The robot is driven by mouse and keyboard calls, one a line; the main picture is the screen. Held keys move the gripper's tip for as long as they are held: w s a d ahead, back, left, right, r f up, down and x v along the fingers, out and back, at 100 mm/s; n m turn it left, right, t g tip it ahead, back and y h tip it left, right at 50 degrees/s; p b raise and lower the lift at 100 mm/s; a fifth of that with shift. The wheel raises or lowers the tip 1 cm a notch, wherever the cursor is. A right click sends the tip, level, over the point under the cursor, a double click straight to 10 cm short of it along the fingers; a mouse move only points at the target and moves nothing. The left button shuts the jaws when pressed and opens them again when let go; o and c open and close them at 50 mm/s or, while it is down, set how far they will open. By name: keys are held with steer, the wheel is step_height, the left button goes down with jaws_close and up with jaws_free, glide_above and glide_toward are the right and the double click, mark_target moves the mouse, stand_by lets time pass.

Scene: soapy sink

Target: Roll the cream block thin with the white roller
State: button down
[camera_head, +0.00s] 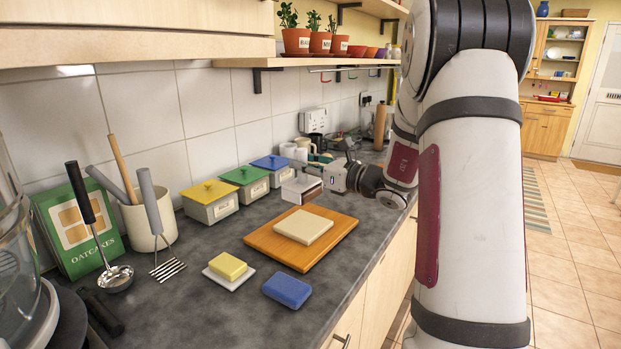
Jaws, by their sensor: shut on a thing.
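The cream block (303,226) is a flat, square slab lying on the wooden board (267,247). My gripper (323,178) is beyond the block, above the counter near the back of the board, pointing left. It is shut on a small white thing with a brown side (301,190), which seems to be the white roller. Its exact shape is hard to make out at this size. It appears apart from the cream block. My arm hides part of the counter to the right.
Yellow (208,193), green (244,176) and blue-lidded (270,163) boxes line the wall. A utensil pot (148,226) stands left.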

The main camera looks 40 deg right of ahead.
mark_target(312, 191)
steer(key=shift+f+b, duration=1.95)
steer(key=shift+f, duration=1.3)
steer(key=shift+f+b, duration=0.5)
steer(key=shift+f, duration=0.15)
